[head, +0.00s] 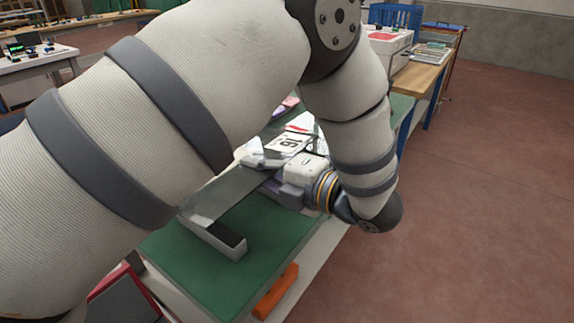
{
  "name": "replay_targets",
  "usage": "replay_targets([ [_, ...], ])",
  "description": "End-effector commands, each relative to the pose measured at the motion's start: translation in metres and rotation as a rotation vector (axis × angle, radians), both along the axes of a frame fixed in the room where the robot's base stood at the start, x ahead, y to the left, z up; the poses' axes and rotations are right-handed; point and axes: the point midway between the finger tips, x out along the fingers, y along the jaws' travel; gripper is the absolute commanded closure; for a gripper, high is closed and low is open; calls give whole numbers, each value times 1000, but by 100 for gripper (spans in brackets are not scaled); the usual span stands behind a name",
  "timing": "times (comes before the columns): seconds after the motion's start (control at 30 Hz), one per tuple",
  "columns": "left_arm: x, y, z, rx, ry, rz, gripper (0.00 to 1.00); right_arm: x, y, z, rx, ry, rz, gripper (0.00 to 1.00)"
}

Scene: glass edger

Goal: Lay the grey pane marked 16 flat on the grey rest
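A white label marked 16 (290,142) shows just behind my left gripper; the pane it belongs to is mostly hidden by my arm and gripper. My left gripper (254,160) is over the green bench top, with its fingers pointing left, close to the label. I cannot tell whether the fingers hold the pane. A flat grey piece (232,192) runs from beside the gripper toward the front left, partly behind my arm. I cannot tell which grey part is the rest. My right gripper is not in view.
A grey angled bracket (233,251) with a dark inside stands on the green bench top (190,262). An orange handle (276,291) sits at the bench's front edge. A wooden table (418,78) with a white machine stands behind. The floor at right is clear.

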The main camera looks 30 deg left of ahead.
Motion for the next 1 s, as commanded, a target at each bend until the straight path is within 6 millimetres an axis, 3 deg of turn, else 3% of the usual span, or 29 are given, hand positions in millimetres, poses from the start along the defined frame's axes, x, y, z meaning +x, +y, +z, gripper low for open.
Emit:
replay_targets([
  [0.4, -1, 1, 1, 47, -7, -4, 100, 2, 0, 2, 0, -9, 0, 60],
  [1.0, 0, 1, -66, 43, 0, -3, 100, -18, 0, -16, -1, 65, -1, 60],
])
